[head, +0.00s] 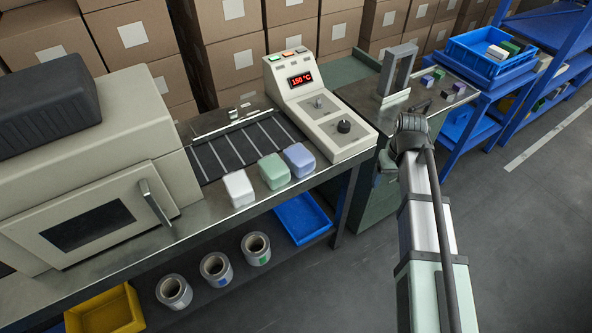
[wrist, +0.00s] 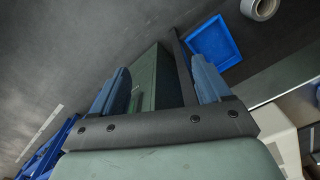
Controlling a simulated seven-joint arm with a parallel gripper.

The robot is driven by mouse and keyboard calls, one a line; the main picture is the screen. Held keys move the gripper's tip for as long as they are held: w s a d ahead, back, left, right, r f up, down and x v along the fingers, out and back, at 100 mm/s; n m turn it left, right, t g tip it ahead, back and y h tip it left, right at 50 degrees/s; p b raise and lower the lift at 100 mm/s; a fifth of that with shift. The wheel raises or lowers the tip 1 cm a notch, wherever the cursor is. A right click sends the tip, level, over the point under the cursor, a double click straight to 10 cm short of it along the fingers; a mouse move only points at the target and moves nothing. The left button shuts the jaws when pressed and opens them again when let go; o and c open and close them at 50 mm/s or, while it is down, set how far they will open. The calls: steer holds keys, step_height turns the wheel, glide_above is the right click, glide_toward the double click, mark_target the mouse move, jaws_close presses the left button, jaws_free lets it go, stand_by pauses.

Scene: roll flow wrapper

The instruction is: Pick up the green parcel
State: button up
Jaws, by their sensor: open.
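The green parcel (head: 273,171) is a pale green rounded block on the steel worktop. It sits between a white parcel (head: 238,188) on its left and a lavender parcel (head: 299,160) on its right, in front of the dark conveyor. In the wrist view my gripper (wrist: 160,66) is open, with its two blue-grey fingers apart and no parcel between them. In the head view my arm ends to the right of the parcels, beyond the control box. The green parcel does not show in the wrist view.
The control box (head: 325,117) with a red display stands right of the conveyor (head: 245,148). A sealing machine (head: 92,205) with a handle is at left. A blue tray (head: 301,217) and several rolls sit on the lower shelf. Small coloured blocks lie on the back-right table.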

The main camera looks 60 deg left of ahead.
steer(key=s+a+r+n, duration=0.2)
steer(key=s+a+r, duration=0.2)
steer(key=s+a, duration=0.3)
steer(key=s+a+r+n, duration=0.2)
steer(key=s+a+r, duration=0.2)
steer(key=s+a, duration=0.25)
step_height(320, 180, up, 6)
steer(key=r+n, duration=0.1)
steer(key=n, duration=0.1)
glide_above(272, 165)
steer(key=f, duration=0.9)
steer(key=shift+a, duration=0.25)
steer(key=shift+w+d+f, duration=0.1)
steer(key=shift+f, duration=1.15)
steer(key=shift+d+f, duration=0.1)
steer(key=shift+f, duration=1.15)
steer(key=shift+c, duration=0.3)
steer(key=c, duration=0.8)
